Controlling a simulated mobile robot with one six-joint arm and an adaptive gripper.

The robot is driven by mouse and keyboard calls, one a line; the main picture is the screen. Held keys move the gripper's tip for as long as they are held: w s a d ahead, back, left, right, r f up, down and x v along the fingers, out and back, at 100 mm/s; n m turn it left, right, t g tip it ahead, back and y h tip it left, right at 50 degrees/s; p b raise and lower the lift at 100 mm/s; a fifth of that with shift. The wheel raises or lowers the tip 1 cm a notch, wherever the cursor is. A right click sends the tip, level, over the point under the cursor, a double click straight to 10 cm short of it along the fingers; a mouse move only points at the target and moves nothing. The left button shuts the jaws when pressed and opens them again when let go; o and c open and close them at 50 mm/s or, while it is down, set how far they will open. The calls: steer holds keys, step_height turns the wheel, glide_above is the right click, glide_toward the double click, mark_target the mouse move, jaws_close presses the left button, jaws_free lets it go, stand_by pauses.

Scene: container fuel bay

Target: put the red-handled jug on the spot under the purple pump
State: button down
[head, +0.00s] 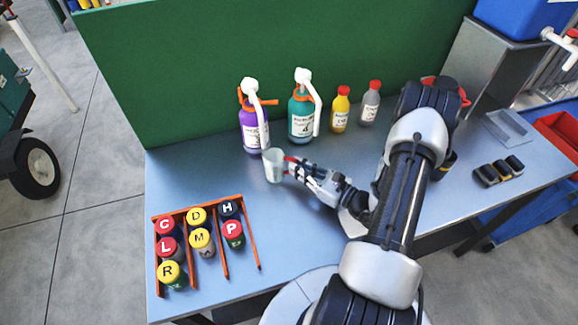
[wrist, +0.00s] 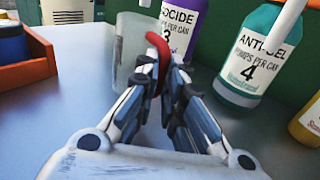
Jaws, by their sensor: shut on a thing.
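The jug (head: 273,167) is a small translucent grey-white cup in front of the purple pump bottle (head: 253,128). In the wrist view the jug (wrist: 128,58) looks upright, and its red handle (wrist: 155,52) is between my fingertips. My gripper (head: 291,166) is shut on that handle from the right. The purple bottle has a white pump head and a white spout (head: 262,128) that points down close to the jug's rim. I cannot tell whether the jug touches the bench. No marked spot shows under the spout; the jug may cover it.
A teal pump bottle (head: 302,120), a yellow bottle (head: 340,112) and a grey red-capped bottle (head: 370,105) stand along the green panel (head: 200,70). An orange rack (head: 259,255) with several lettered jars is at front left. The bench between is clear.

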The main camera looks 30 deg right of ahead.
steer(key=x, duration=0.4)
steer(key=shift+w+a+b, duration=0.1)
steer(key=shift+b, duration=0.2)
steer(key=shift+f, duration=0.7)
steer(key=shift+f, duration=0.1)
steer(key=shift+f+b, duration=0.15)
steer(key=shift+b, duration=0.25)
steer(key=c, duration=1.7)
jaws_free()
